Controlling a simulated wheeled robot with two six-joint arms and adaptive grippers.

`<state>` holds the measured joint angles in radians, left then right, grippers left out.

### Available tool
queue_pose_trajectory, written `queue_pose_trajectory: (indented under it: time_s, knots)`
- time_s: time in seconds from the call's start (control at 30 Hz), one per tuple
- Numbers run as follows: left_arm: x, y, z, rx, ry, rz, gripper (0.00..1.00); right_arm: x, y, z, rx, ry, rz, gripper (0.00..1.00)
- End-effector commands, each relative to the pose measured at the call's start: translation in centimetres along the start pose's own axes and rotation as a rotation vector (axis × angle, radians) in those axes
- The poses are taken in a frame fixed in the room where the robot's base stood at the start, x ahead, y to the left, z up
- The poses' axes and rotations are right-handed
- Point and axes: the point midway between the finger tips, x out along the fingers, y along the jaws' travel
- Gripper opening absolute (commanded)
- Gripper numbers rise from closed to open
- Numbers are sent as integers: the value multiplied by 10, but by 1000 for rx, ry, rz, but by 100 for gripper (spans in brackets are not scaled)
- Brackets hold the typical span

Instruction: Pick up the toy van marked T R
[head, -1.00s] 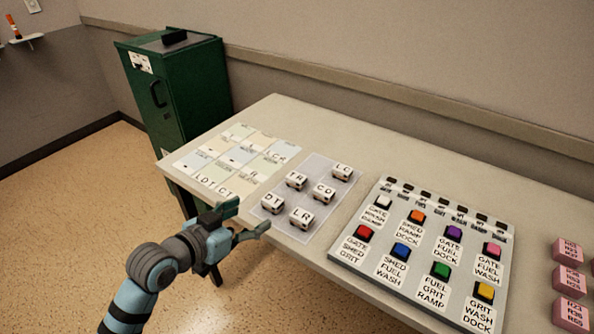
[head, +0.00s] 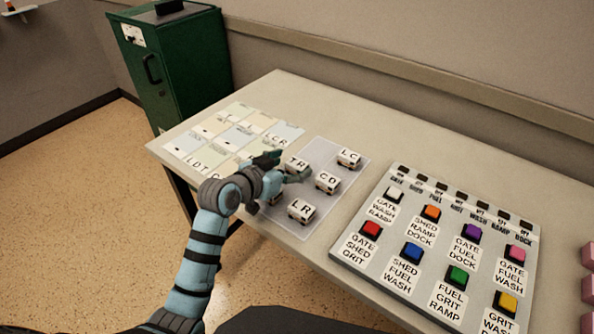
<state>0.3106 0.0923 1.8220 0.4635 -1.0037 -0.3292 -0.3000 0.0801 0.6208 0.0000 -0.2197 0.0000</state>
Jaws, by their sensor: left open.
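The toy van marked T R (head: 297,164) is a small white block-like van with dark lettering, on a pale translucent mat (head: 318,213). My left gripper (head: 284,168) is open at this van, its fingers partly covering it; I cannot tell whether they touch it. Other vans on the mat are marked C D (head: 327,182), L C (head: 349,158) and L R (head: 301,211). One more van is mostly hidden behind my left gripper. My right gripper is not in view.
A panel with coloured buttons (head: 384,262) lies to the right on the table (head: 310,105). A chart of pale cards (head: 238,137) lies to the left. Pink blocks (head: 588,290) stand at the right edge. A green cabinet (head: 180,75) stands behind. The table's back is clear.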

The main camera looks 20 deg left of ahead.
Motion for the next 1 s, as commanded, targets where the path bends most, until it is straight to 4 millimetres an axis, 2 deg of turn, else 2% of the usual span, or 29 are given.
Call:
queue_pose_trajectory:
  time_s: [0.03, 0.1, 0.33, 0.63, 0.87, 1.0]
  knots:
    - [11, 0, 3, -3, 1, 1, 67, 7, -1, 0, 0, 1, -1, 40]
    - [19, 0, 2, -1, 1, 1, 67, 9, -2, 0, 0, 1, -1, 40]
    - [21, 0, 1, 0, 0, 1, 65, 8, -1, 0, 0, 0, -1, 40]
    - [21, 0, 1, 0, 0, 1, 17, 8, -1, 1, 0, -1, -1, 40]
    - [21, 0, 0, 0, 0, 1, 17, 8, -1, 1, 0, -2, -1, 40]
    - [17, 0, -9, 1, 3, 0, 17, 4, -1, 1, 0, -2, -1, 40]
